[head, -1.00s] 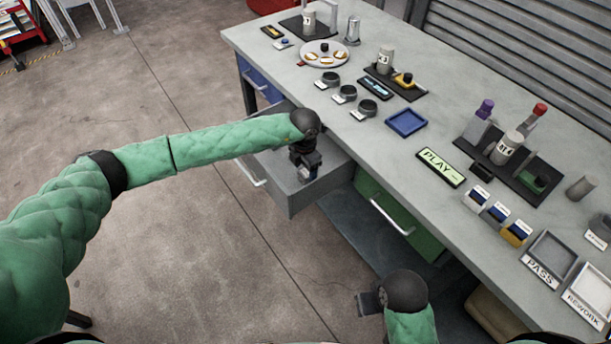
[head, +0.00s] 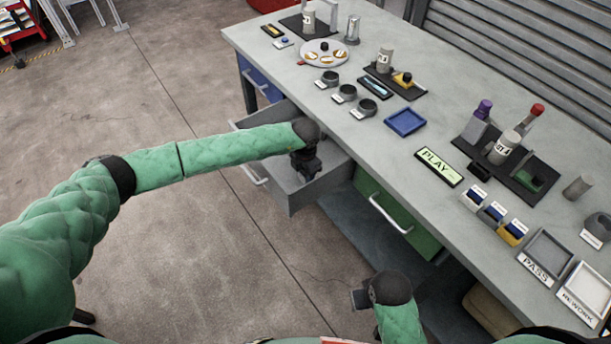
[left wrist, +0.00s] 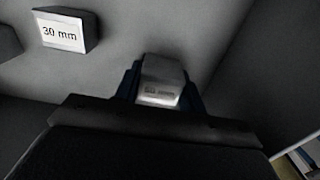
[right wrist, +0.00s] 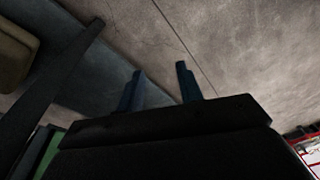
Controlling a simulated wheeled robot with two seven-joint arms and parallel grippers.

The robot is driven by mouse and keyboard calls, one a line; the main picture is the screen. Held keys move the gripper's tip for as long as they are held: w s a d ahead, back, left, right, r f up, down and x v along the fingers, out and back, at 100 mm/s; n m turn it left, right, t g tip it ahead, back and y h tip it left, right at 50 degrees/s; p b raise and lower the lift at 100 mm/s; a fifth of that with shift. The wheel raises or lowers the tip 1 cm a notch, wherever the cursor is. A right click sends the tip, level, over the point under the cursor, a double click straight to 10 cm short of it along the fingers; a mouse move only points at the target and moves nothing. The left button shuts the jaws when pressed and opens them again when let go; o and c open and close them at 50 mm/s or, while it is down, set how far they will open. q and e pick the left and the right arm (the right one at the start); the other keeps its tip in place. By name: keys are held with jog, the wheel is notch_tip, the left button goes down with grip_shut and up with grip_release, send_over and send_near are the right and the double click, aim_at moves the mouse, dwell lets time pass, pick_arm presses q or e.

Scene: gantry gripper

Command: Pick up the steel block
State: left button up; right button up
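My left gripper (head: 306,172) reaches down into an open grey drawer (head: 293,203) under the bench top. In the left wrist view a small steel block (left wrist: 161,82) with a faint, hard-to-read marking sits between the two blue fingers of the left gripper (left wrist: 162,85). The fingers stand apart, one on each side of the block, with little or no visible gap; I see no clear grip. The head view hides the block behind the gripper. My right gripper (right wrist: 160,80) is open and empty, low in front of the bench; it also shows in the head view (head: 360,298).
A dark block labelled "30 mm" (left wrist: 68,29) lies in the drawer, left of the fingers. The drawer's walls are close around the left gripper. The bench top (head: 340,130) above holds rings, a blue tray (head: 405,122) and labelled trays. The floor (head: 180,270) is clear.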

pick_arm(q)
jog(key=c, duration=0.3)
